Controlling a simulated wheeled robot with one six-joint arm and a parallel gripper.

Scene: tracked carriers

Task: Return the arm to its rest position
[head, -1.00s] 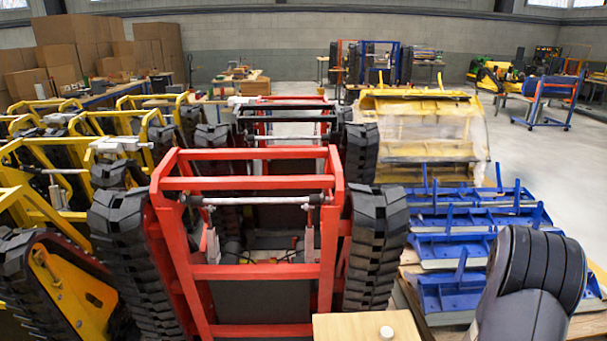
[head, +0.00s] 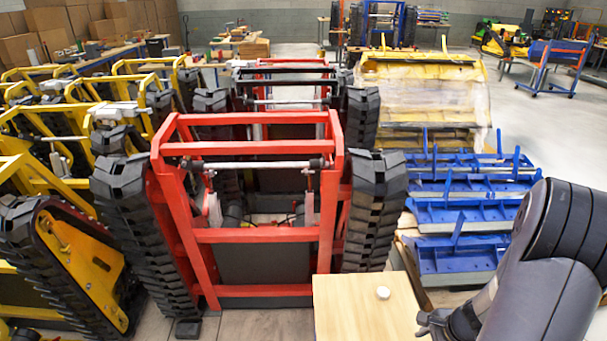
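My arm (head: 545,290) rises bent at the lower right of the head view, dark grey with a ribbed black joint at the top. What looks like part of my gripper (head: 436,324) shows as a small dark shape at the bottom edge, left of the arm link. It is at the right edge of a light wooden top. The rest of it is cut off by the frame, so I cannot tell whether it is open or shut. I see nothing held in the visible part.
Blue metal parts (head: 465,215) lie on pallets behind my arm. Open floor (head: 545,130) lies at the far right.

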